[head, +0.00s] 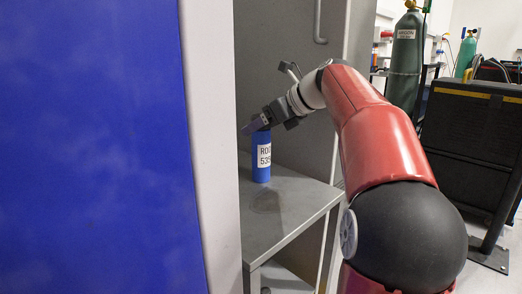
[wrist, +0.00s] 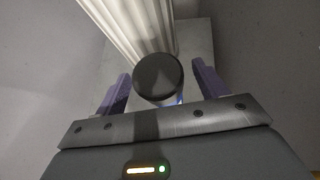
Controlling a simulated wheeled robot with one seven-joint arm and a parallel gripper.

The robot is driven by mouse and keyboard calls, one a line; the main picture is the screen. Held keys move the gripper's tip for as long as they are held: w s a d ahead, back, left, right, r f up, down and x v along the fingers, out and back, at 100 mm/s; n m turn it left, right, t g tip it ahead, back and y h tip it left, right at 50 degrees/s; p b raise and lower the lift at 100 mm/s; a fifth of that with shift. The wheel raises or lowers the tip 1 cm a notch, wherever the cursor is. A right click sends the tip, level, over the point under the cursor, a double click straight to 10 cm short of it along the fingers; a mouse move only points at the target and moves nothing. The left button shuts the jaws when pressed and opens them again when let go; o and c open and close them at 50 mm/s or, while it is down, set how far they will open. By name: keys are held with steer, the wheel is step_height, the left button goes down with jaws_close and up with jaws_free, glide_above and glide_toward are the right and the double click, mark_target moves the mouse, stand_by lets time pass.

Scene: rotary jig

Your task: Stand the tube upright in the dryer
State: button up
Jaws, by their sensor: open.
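A blue tube (head: 261,165) with a white printed label stands upright on a grey table (head: 290,205) in the head view. My gripper (head: 254,125) is at the tube's top end, reaching in from the right. In the wrist view my gripper (wrist: 160,84) is open, with one purple finger on each side of a dark round end (wrist: 158,74), which seems to be the tube's top. Gaps show between it and both fingers. A sliver of blue shows below it. I cannot tell which part of the scene is the dryer.
A large blue panel with a pale edge (head: 207,150) fills the left of the head view. Grey walls stand behind the table. A pale ribbed shape (wrist: 135,25) shows above the round end in the wrist view. The table's front is clear. A green gas cylinder (head: 406,60) stands back right.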

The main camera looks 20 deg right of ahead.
steer(key=shift+x, duration=1.15)
jaws_close()
